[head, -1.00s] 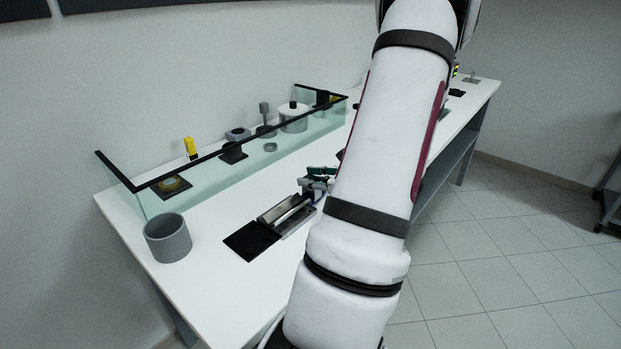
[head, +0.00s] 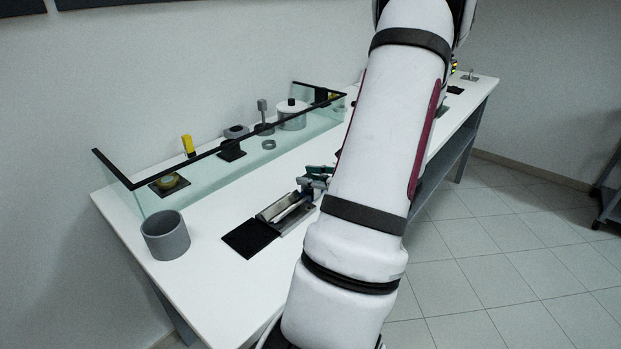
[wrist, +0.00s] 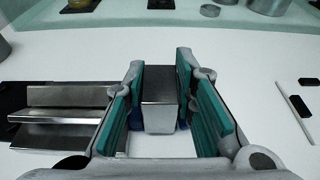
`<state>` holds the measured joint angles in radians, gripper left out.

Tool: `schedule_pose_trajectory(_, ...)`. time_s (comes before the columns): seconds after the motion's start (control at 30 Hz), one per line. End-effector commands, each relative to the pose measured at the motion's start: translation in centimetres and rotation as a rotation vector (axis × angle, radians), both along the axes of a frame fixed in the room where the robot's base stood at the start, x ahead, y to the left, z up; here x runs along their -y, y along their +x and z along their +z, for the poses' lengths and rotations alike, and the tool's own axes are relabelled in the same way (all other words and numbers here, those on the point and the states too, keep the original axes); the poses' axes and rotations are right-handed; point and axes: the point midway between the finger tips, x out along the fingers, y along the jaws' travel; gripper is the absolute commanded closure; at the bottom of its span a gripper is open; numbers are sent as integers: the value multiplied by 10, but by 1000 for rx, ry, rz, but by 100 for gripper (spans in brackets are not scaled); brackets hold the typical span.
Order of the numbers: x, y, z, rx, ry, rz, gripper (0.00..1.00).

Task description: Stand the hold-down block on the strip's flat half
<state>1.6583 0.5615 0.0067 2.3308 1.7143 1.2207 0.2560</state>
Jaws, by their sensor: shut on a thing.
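My gripper (wrist: 160,78) has teal-padded fingers shut on a grey metal block (wrist: 159,112), which I take to be the hold-down block. The block sits upright between the pads, above the white table. In the head view my gripper (head: 317,176) is partly hidden behind my arm, and the block cannot be made out. Left of the gripper in the wrist view lies a metal fixture (wrist: 62,128) with a raised ridge and a shiny bar. It also shows in the head view (head: 284,210). I cannot tell which part is the strip's flat half.
A black mat (head: 249,239) adjoins the fixture, and a grey cup (head: 166,236) stands left of it. A glass guard with a black rim (head: 220,150) runs along the back, with several items behind it. At right in the wrist view lie a thin rod (wrist: 294,108) and small black pieces.

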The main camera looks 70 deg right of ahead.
Motion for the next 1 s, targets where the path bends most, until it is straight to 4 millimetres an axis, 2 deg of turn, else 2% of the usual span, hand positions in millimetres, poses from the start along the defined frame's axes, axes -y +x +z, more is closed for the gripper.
schedule_pose_trajectory(0.07,0,0,-1,2,-2,0,100)
schedule_pose_trajectory(0.1,0,0,0,2,-2,0,71)
schedule_pose_trajectory(0.2,0,0,0,2,-2,0,52)
schedule_pose_trajectory(0.5,0,-1,-1,-1,1,-1,52)
schedule_pose_trajectory(0.63,-2,-10,2,0,-1,-2,52)
schedule_pose_trajectory(1.0,-22,-74,23,0,-3,-3,52)
